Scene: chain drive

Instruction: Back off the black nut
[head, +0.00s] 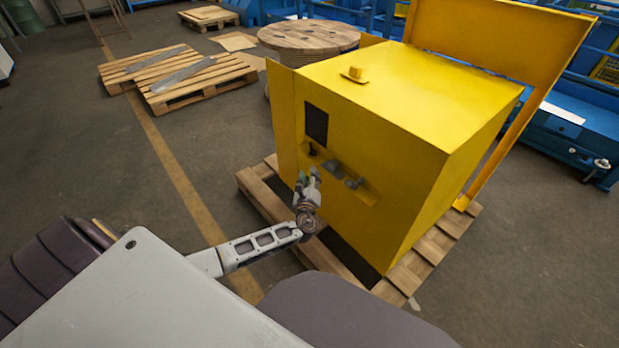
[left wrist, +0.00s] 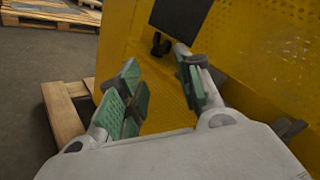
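A small black part (head: 312,150), which looks like the black nut, sits on the front face of the yellow machine (head: 380,130), just below a dark rectangular panel. It also shows as a black piece (left wrist: 160,45) in the left wrist view, under the dark panel (left wrist: 180,14). Its exact shape is too small to tell. My left gripper (head: 308,173) is just below the black part, apart from it. In the left wrist view its two green-padded fingers (left wrist: 162,88) are spread with nothing between them. My right gripper is not in view.
Grey fittings (head: 333,168) stick out from the machine face to the right of the black part, close to my left gripper. The machine stands on a wooden pallet (head: 262,190). More pallets (head: 195,86) and a cable drum (head: 308,35) lie behind.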

